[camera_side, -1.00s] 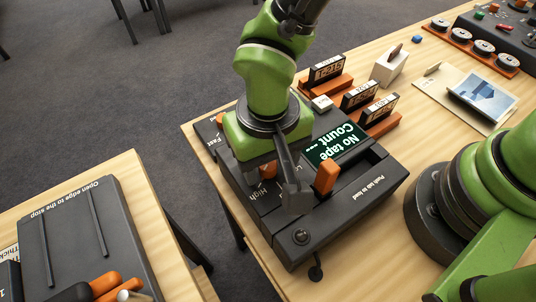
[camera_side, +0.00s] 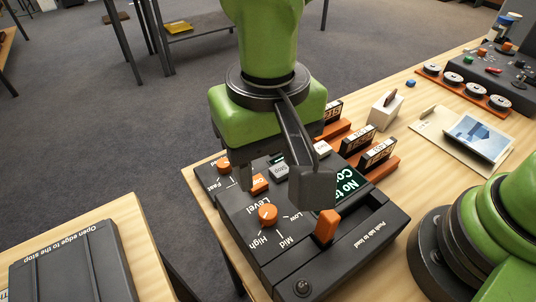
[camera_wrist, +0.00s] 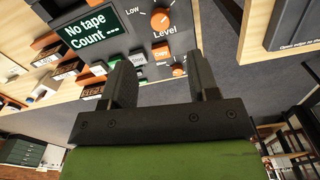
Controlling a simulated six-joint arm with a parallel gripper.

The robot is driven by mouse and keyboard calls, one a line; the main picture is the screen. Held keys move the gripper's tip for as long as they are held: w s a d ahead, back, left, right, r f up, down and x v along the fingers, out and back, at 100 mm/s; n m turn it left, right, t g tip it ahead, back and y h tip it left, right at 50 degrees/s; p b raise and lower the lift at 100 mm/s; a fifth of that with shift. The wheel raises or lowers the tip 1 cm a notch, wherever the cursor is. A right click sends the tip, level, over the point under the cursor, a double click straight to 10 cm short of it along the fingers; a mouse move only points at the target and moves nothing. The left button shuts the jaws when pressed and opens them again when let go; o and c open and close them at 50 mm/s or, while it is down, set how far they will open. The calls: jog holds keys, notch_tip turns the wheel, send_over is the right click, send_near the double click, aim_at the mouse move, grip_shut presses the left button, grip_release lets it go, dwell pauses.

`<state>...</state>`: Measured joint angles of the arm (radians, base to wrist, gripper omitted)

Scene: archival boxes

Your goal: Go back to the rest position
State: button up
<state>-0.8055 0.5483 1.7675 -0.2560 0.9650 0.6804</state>
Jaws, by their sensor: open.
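My gripper (camera_side: 236,172) hangs above the dark tape console (camera_side: 345,262) in the side view, apart from it, near the orange copy button. In the wrist view its two dark fingers (camera_wrist: 163,72) stand wide apart with nothing between them. The green gripper body hides part of the console's back, and a dark bracket with a grey block partly covers its screen. The wrist view shows the screen (camera_wrist: 91,30) reading "No tape Count" and the orange level knob (camera_wrist: 163,20).
An orange tab (camera_side: 327,227) stands up at the console's slot. Tape cassettes in orange holders (camera_side: 379,166), a white box (camera_side: 385,110) and a folder with a photo (camera_side: 478,138) lie behind. A second table with a dark board (camera_side: 75,262) is at left, across a gap.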

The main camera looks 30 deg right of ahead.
jog(key=s+d+r+m+t+y, duration=0.2)
jog(key=d+r+t+y, duration=0.15)
jog(key=d+r, duration=1.05)
jog(key=s+d+t+h, duration=0.1)
jog(key=s+d+t, duration=0.2)
jog(key=s+d, duration=0.3)
jog(key=shift+d+t, duration=0.2)
jog(key=shift+t, duration=0.15)
jog(key=shift+h, duration=0.25)
